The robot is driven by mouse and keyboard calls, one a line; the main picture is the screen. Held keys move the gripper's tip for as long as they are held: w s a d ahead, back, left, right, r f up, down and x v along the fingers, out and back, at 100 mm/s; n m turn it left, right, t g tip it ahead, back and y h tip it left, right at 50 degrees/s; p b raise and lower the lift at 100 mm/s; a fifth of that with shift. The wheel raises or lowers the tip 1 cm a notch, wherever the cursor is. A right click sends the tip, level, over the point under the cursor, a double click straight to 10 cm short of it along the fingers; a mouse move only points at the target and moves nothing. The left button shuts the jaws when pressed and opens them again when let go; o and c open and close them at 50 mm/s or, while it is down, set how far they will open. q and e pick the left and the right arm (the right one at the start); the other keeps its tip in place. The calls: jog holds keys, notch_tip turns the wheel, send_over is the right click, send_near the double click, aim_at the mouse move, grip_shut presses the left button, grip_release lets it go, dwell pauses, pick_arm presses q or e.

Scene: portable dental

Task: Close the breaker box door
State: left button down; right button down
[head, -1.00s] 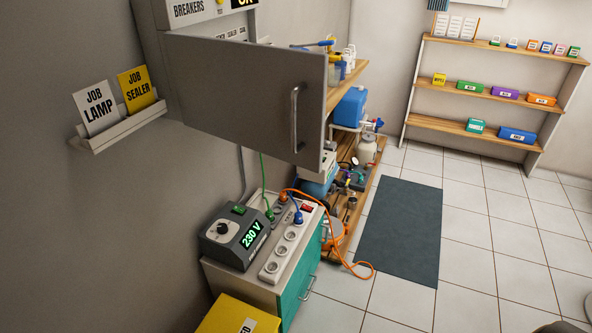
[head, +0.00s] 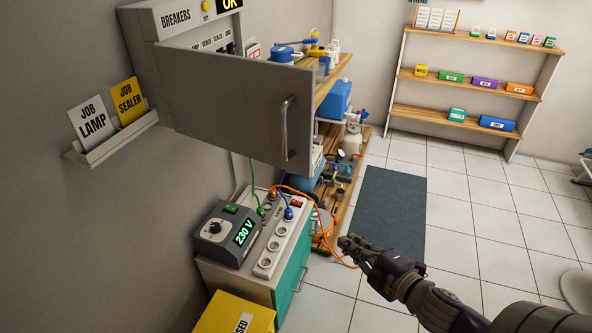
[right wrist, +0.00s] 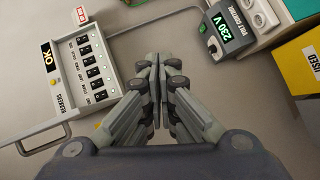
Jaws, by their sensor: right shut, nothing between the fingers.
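The breaker box (head: 150,28) hangs on the left wall in the head view. Its grey door (head: 225,100) stands open, swung out into the room, with a metal bar handle (head: 288,128) near its free edge. In the right wrist view the box's switch panel (right wrist: 90,66) shows uncovered at the left, and the door handle (right wrist: 40,140) shows at lower left. My right gripper (head: 348,246) is below and to the right of the door, apart from it. It is shut and empty, and its closed fingers (right wrist: 156,68) show in the right wrist view. My left gripper is out of view.
A cabinet (head: 225,277) with a 230 V unit (head: 225,233) and socket strip stands below the door. A card holder (head: 110,137) is on the left wall. A wooden bench and an orange cable lie behind. Tiled floor and a dark mat (head: 380,210) are clear to the right.

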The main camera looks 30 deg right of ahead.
jog(key=s+a+r+n+t+y+p, duration=0.1)
jog(key=a+r+n+y, duration=0.15)
jog(key=a+r, duration=0.45)
jog(key=s+a+r+n+t+y, duration=0.1)
jog(key=a+r+n+y, duration=0.15)
jog(key=r, duration=0.75)
jog(key=w+p, duration=0.1)
jog(key=w, duration=1)
jog(key=shift+w+n, duration=0.3)
jog(key=shift+n, duration=0.1)
